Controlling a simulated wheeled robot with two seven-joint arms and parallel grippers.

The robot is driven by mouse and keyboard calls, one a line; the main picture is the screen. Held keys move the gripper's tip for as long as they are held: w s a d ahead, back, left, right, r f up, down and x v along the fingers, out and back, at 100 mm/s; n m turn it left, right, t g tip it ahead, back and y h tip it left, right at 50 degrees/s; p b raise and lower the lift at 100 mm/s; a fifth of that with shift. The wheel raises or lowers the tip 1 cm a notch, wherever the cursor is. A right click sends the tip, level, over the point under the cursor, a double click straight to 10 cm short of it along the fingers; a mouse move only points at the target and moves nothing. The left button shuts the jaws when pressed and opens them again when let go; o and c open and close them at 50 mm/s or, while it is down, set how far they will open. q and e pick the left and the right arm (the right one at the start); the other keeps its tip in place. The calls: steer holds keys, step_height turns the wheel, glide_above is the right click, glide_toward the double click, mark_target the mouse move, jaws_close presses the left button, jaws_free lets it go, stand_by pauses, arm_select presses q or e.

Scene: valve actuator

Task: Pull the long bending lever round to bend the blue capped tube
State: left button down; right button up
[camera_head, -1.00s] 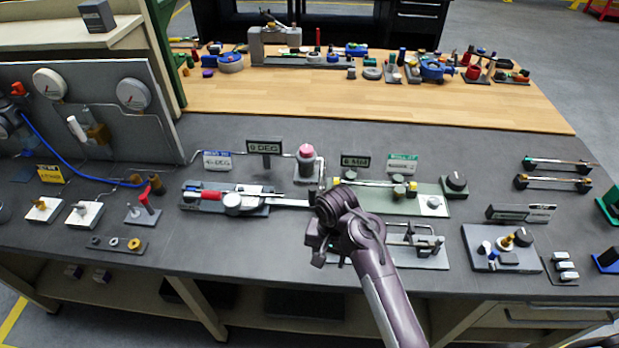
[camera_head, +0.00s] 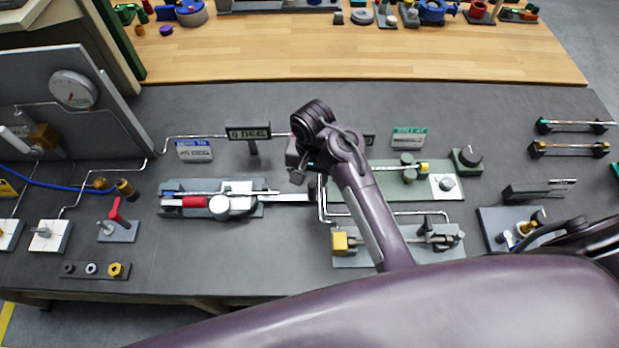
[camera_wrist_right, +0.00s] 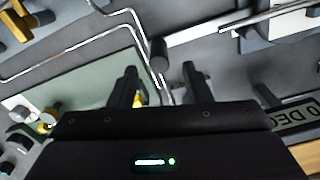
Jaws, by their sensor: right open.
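The tube bender (camera_head: 232,205) lies left of centre on the dark bench, with a red block and a pale round disc. Its long lever (camera_head: 285,198) runs straight right from the disc and ends at a dark upright handle (camera_wrist_right: 158,55). The silver tube (camera_head: 250,192) lies along the bender's back; its blue cap is too small to tell clearly. My right gripper (camera_head: 298,168) is above and behind the lever's right end. In the wrist view my right gripper (camera_wrist_right: 162,82) is open and empty, the handle just beyond and between its fingertips, apparently apart. My left gripper is not in view.
A "0 DEG" sign (camera_head: 248,132) stands behind the bender. A green plate fixture (camera_head: 440,190) and a grey fixture with a bent tube (camera_head: 360,258) are right of the handle, close to my arm. Bare bench lies in front of the bender.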

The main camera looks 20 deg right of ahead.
mark_target(313, 186)
steer(key=f, duration=0.2)
steer(key=f+p, duration=0.1)
steer(key=f, duration=0.1)
steer(key=shift+s, duration=0.35)
steer(key=shift+w+f, duration=0.2)
steer(key=shift+f, duration=0.3)
steer(key=shift+w+f, duration=0.15)
steer(key=shift+f, duration=0.3)
steer(key=shift+s+f, duration=0.15)
steer(key=c, duration=0.5)
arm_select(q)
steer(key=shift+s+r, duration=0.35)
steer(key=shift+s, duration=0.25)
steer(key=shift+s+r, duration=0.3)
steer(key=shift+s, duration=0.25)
arm_select(e)
jaws_close()
